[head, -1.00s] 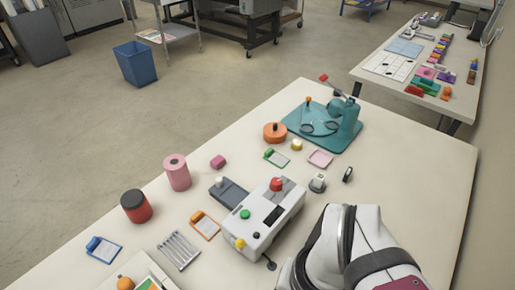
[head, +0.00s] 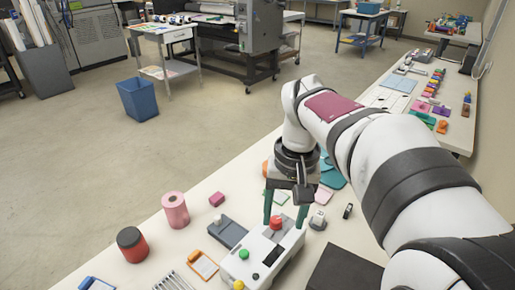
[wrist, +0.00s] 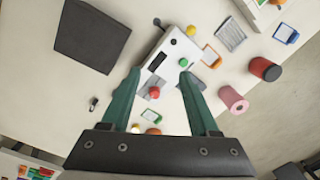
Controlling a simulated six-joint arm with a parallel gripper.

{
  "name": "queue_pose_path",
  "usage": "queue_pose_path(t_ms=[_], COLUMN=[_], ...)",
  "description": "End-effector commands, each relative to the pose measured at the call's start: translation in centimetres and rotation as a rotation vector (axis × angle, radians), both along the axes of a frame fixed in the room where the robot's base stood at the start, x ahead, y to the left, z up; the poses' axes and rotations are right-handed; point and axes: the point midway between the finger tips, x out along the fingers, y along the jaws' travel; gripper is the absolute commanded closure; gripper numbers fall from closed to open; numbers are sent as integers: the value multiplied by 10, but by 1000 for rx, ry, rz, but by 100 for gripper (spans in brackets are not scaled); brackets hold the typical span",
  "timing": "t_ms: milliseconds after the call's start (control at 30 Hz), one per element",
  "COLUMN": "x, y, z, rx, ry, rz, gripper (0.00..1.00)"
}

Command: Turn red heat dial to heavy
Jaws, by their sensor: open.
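In the head view the dial shows between the fingers. In the wrist view the red dial (wrist: 154,92) lies between the open fingers, nearer the left one, and appears beyond the tips in depth. I cannot tell the dial's setting.
A grey part with a white knob (head: 228,231) adjoins the box. A small white-topped item (head: 318,219) stands close to its right. A pink roll (head: 175,210) and a red-black jar (head: 132,244) stand to the left. A dark flat panel (wrist: 91,37) lies nearby.

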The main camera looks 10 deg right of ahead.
Motion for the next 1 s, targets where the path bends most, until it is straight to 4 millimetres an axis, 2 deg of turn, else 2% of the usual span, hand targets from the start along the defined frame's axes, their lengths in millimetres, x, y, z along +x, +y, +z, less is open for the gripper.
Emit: queue_pose_path(t_ms=[33, 100, 200, 267, 367, 467, 800, 1000], x=[40, 87, 128, 142, 149, 149, 149, 149], y=[-4, -9, -14, -16, -17, -17, -17, -17], z=[-5, -14, -29, -35, -44, -62, -160, -189], rx=[-15, -36, -57, -64, -70, -69, -67, -68], ry=[1, -6, -13, -18, -18, -16, -18, -21], rz=[43, 106, 166, 187, 201, 201, 199, 198], gripper=[28, 25, 25, 25, 25, 25, 25, 25])
